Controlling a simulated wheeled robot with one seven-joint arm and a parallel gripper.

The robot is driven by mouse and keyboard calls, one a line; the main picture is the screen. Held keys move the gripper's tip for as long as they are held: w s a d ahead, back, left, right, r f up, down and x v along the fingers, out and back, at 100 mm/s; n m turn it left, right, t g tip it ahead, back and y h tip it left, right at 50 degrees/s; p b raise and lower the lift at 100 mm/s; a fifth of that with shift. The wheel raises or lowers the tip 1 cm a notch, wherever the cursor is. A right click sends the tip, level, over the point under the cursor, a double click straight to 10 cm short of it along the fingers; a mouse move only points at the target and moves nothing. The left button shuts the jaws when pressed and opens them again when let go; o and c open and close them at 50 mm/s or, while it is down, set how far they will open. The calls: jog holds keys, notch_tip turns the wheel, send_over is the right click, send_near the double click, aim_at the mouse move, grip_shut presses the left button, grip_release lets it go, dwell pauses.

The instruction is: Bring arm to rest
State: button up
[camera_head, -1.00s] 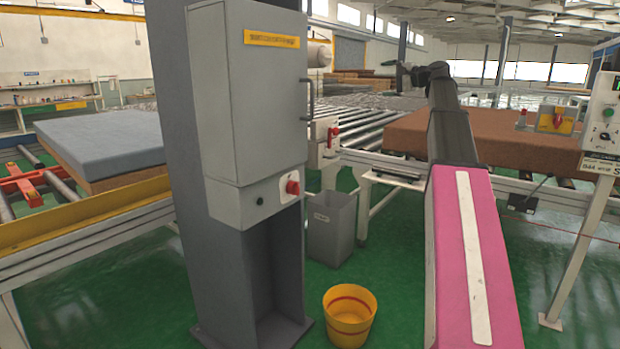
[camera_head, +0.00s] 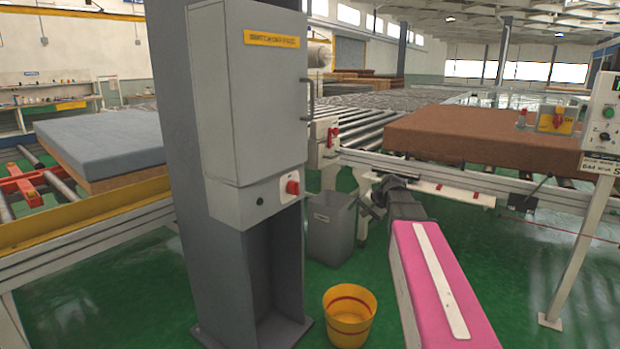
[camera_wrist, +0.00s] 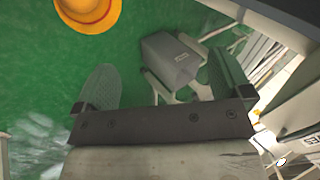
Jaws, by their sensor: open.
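My arm, with its pink cover, reaches forward at the lower right of the head view, lowered beneath the height of the conveyor. My gripper (camera_head: 368,204) is at its far end, small and dark, close to the right side of the grey bin. In the wrist view my gripper (camera_wrist: 163,76) shows two green fingers spread wide apart with nothing between them in their grip. The grey bin (camera_wrist: 172,62) and green floor show beyond the fingers.
A grey control cabinet (camera_head: 248,90) on a column stands left of my arm. A yellow bucket (camera_head: 350,318) and the grey bin (camera_head: 331,230) stand on the floor. A brown mattress (camera_head: 450,131) lies on the roller conveyor; a blue-grey one (camera_head: 100,138) lies at left.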

jog(key=s+f+n+g+h, duration=0.4)
jog(key=s+f+n+h, duration=0.1)
jog(key=s+f, duration=1.7)
jog(key=shift+a+g+h, duration=0.25)
jog(key=shift+g+h, duration=0.05)
jog(key=shift+h, duration=0.1)
jog(key=shift+f, duration=0.1)
